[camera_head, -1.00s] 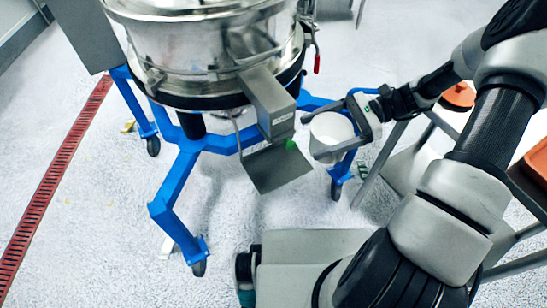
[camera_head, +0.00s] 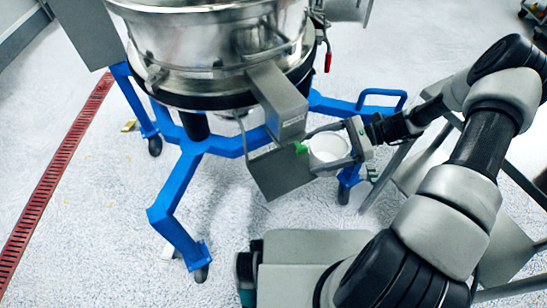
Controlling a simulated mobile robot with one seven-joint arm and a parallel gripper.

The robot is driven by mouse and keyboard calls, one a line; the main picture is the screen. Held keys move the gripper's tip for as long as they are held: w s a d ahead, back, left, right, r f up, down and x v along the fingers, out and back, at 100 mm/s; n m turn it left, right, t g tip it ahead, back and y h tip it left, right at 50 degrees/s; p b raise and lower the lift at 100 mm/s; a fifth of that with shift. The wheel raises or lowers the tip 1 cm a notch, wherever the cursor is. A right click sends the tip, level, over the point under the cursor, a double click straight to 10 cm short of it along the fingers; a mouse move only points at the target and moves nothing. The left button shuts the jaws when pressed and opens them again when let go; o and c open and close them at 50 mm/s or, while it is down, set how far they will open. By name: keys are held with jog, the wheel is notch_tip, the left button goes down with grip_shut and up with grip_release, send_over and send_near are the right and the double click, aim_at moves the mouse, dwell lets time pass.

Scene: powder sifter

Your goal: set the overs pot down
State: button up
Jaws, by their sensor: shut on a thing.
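The overs pot (camera_head: 328,148), a small white round pot, is upright in my gripper (camera_head: 312,152). The two grey fingers are shut around its sides. It is just right of the grey plate (camera_head: 272,177) under the sifter's overs chute (camera_head: 283,108). The pot and fingertips overlap the plate's right edge in the picture; I cannot tell whether they touch it. A green piece (camera_head: 300,148) shows at the left of the pot. The pot's contents cannot be told apart from its white inside.
The steel sifter drum (camera_head: 215,50) stands on a blue wheeled frame (camera_head: 180,180), with a leg and caster close below the pot. A grey-framed stand (camera_head: 425,160) is partly hidden behind my arm at right. The floor at lower left is clear, with a red drain (camera_head: 50,190).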

jog(key=a, duration=0.6)
jog(key=s+a+b, duration=0.1)
jog(key=a, duration=0.2)
jog(key=shift+a+r, duration=0.15)
jog(key=shift+r, duration=0.1)
jog(key=a, duration=0.3)
jog(key=shift+s+a+b, duration=0.35)
jog(key=shift+b, duration=0.05)
jog(key=shift+d+f+b, duration=0.15)
jog(key=shift+f+b, duration=0.15)
jog(key=shift+f, duration=0.35)
jog(key=shift+w+r, duration=0.1)
